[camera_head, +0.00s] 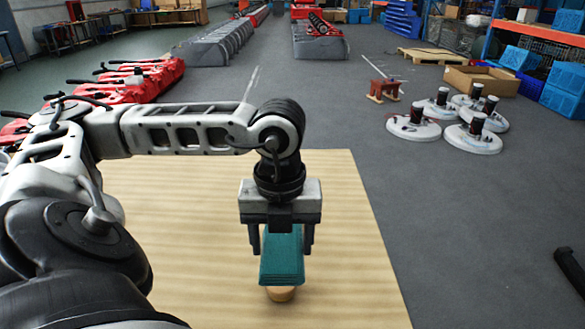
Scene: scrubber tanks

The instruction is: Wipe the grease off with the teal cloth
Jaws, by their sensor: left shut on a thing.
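My left gripper (281,240) points down over the pale wooden tabletop (190,210), its two dark fingers on either side of the teal cloth (282,262). It is shut on the cloth, which looks like a thick folded block with layered edges. A small rounded light-brown thing (281,294) shows just below the cloth's near edge; the cloth hides most of it. I cannot tell whether the two touch. No clear grease mark shows on the visible tabletop. My right gripper is not to be made out.
The tabletop around the cloth is bare. Beyond it on the grey floor are red machines (140,78) at left, several round white-based units (472,138) at right, an open cardboard box (482,80) and blue crates (565,90). A dark piece lies at the right edge.

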